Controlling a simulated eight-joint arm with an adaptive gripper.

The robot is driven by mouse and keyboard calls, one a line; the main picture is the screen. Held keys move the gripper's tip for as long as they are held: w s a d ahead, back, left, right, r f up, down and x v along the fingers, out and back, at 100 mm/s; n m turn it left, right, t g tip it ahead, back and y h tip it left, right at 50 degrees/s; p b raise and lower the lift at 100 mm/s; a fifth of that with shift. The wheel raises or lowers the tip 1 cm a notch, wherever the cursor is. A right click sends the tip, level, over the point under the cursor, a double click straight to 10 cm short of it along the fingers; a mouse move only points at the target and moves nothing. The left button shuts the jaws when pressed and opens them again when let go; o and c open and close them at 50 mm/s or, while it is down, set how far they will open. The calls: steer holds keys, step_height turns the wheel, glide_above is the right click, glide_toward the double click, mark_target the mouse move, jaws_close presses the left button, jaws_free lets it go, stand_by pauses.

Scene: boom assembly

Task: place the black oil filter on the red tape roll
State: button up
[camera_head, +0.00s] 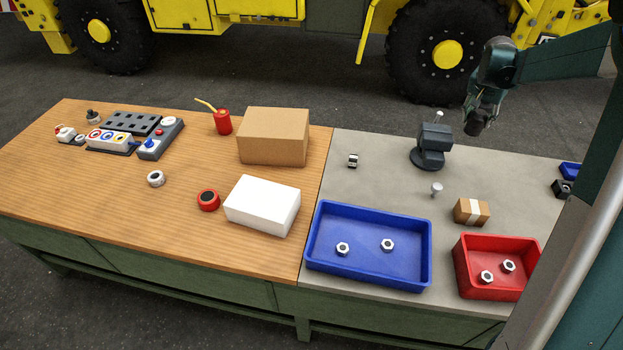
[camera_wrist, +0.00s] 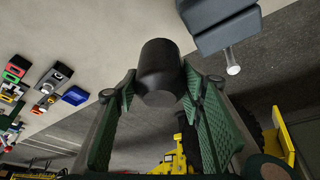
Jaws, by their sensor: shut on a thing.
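My gripper (camera_head: 482,112) is at the upper right in the head view, raised above the far edge of the grey tabletop. It is shut on the black oil filter (camera_wrist: 160,72), a dark cylinder held between both fingers in the wrist view. In the head view the oil filter (camera_head: 474,128) shows as a small dark shape below the gripper. The red tape roll (camera_head: 208,201) lies flat on the wooden tabletop at the middle left, well apart from the gripper. Nothing is seen resting on it.
A white box (camera_head: 262,205) stands close right of the red roll, a cardboard box (camera_head: 273,136) behind it. A dark vise (camera_head: 432,147) stands near the gripper. A blue tray (camera_head: 368,270) and a red tray (camera_head: 490,285) hold nuts. Wood left of the roll is mostly clear.

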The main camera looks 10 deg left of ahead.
steer(key=s+a+n+y, duration=0.1)
steer(key=s+a+n, duration=0.2)
steer(key=a, duration=2.3)
steer(key=s+a+n+y, duration=0.1)
steer(key=s+a+n, duration=0.2)
steer(key=a, duration=2.3)
steer(key=s+a+n+y+b, duration=0.1)
steer(key=s+a+n, duration=0.2)
steer(key=s+a, duration=1.45)
steer(key=s+a+n+y+b, duration=0.1)
steer(key=s+a+n, duration=0.2)
steer(key=s+a, duration=1.45)
steer(key=w+a+f, duration=0.4)
steer(key=f, duration=0.1)
steer(key=shift+w+t, duration=0.2)
steer(key=shift+t, duration=0.1)
step_height(320, 180, down, 6)
